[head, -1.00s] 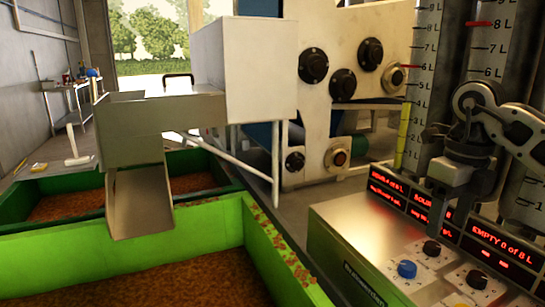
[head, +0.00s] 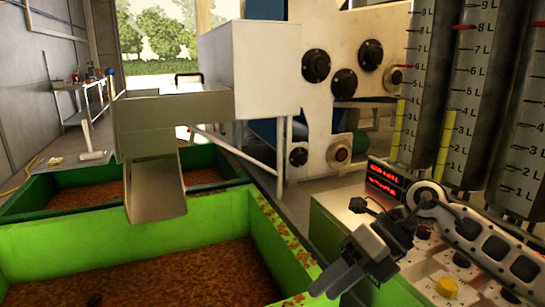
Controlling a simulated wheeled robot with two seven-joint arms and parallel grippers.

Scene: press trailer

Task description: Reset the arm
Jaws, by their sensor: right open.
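My right arm (head: 480,235) comes in from the right edge, a chain of grey and black links. My right gripper (head: 328,282) is tilted down to the left, in front of the control panel's left part and near the green crate's right corner. Its jaws are open, with nothing seen between them. The control panel (head: 335,210) is a pale box with a red lit display (head: 386,181), several dark knobs and a yellow knob (head: 447,287). My arm and gripper hide much of its top and displays. My left gripper is not in view.
Litre-marked tubes (head: 467,90) stand behind the panel; two show yellow columns. A bright green crate (head: 215,219) of brown granules lies at the lower left, a darker green crate (head: 30,195) behind it. A metal chute (head: 155,189) hangs above. A white machine (head: 375,20) stands behind.

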